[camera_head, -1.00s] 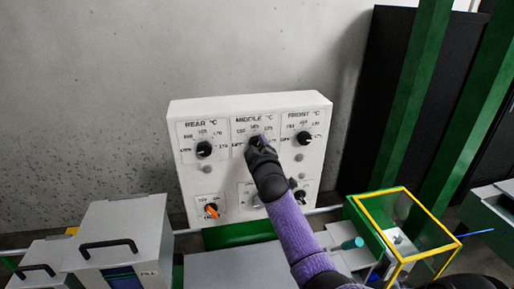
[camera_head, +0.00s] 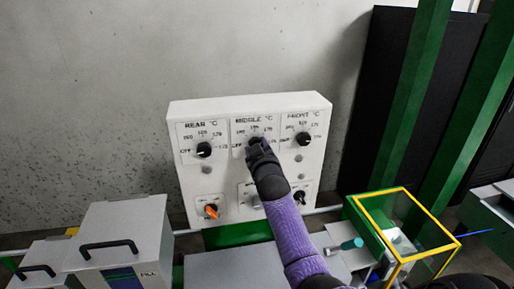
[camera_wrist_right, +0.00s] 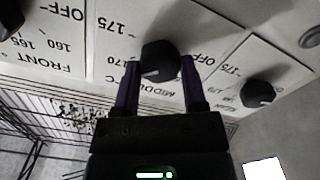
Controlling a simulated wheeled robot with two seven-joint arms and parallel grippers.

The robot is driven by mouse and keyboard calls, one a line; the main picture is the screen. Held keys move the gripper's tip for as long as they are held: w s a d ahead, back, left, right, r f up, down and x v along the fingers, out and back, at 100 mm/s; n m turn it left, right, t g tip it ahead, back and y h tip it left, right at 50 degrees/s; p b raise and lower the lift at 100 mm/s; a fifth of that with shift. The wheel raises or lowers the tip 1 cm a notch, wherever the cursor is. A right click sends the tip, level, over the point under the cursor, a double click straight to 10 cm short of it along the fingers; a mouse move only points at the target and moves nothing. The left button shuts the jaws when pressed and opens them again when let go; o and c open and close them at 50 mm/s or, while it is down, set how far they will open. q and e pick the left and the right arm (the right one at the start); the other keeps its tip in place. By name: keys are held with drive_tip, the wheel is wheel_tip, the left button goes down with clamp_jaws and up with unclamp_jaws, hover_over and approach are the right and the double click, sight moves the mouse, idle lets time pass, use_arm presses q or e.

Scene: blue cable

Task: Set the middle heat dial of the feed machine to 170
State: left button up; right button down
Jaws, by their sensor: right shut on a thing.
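The white control panel (camera_head: 235,178) stands against the wall, with black dials labelled REAR, MIDDLE and FRONT along its top row. My right gripper (camera_head: 257,145) reaches up to the middle dial and hides most of it in the head view. In the right wrist view the black middle dial (camera_wrist_right: 160,62) sits between the two fingers of my right gripper (camera_wrist_right: 160,75), which is shut on it. A pale mark shows on the dial's lower left in that upside-down view, near the 170 side; its exact setting is hard to read. My left gripper is out of view.
The rear dial (camera_head: 204,149) and front dial (camera_head: 304,139) flank the middle one. An orange switch (camera_head: 211,211) and other knobs sit below. A yellow-framed guard (camera_head: 407,222) stands at lower right, and grey hoppers (camera_head: 120,240) at lower left.

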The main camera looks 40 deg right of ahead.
drive_tip(key=shift+f, duration=0.1)
drive_tip(key=shift+c, duration=0.7)
unclamp_jaws()
drive_tip(key=shift+s, duration=0.1)
drive_tip(key=v, duration=0.9)
drive_tip(key=shift+s+a, duration=0.2)
drive_tip(key=shift+s, duration=0.15)
